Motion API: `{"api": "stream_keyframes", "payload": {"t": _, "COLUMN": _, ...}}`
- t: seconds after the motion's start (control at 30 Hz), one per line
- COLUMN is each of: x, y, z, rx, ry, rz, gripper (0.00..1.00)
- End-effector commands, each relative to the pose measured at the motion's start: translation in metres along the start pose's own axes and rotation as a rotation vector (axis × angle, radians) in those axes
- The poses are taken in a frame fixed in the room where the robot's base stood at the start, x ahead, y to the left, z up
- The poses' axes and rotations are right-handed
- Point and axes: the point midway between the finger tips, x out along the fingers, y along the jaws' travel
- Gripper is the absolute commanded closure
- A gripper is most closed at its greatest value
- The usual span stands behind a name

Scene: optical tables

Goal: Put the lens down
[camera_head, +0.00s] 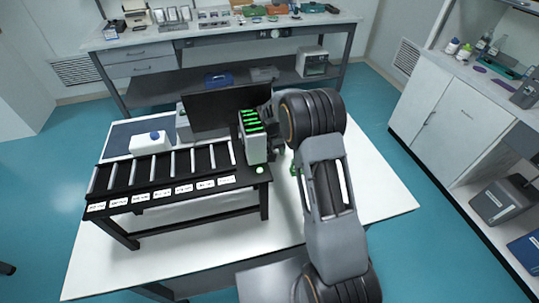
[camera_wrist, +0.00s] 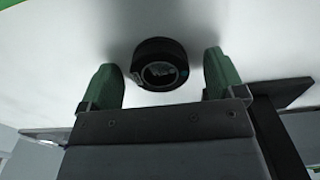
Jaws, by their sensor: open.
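The lens (camera_wrist: 160,73) is a short black round mount with a dark glass face, seen in the wrist view against the white table top. It appears to rest on that surface, with a soft shadow around it. My gripper (camera_wrist: 161,80) is open, with one green finger on each side of the lens and a visible gap to both. In the head view my arm hides the lens and most of my gripper; only a bit of green finger shows beside the arm.
A black raised rack (camera_head: 165,180) with several rods and white labels stands left of my arm on the white table (camera_head: 385,190). A grey unit with green-topped slots (camera_head: 252,145) stands at its right end. The table's right part is clear. A side bench (camera_head: 470,110) stands at right.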

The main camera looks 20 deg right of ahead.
Motion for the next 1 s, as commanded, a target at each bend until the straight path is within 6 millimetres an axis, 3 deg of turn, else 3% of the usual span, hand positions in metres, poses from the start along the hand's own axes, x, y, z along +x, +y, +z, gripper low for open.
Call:
{"api": "stream_keyframes", "payload": {"t": 0.13, "x": -0.0001, "y": 0.0, "z": 0.0, "rx": 0.0, "ry": 0.0, "rz": 0.0, "gripper": 0.13}}
{"api": "stream_keyframes", "payload": {"t": 0.7, "x": -0.0006, "y": 0.0, "z": -0.0002, "rx": 0.0, "ry": 0.001, "rz": 0.0, "gripper": 0.67}}
{"api": "stream_keyframes", "payload": {"t": 0.77, "x": -0.0007, "y": 0.0, "z": -0.0003, "rx": 0.0, "ry": 0.001, "rz": 0.0, "gripper": 0.71}}
{"api": "stream_keyframes", "payload": {"t": 1.0, "x": -0.0028, "y": -0.0001, "z": -0.0006, "rx": 0.0, "ry": 0.002, "rz": 0.0, "gripper": 0.71}}
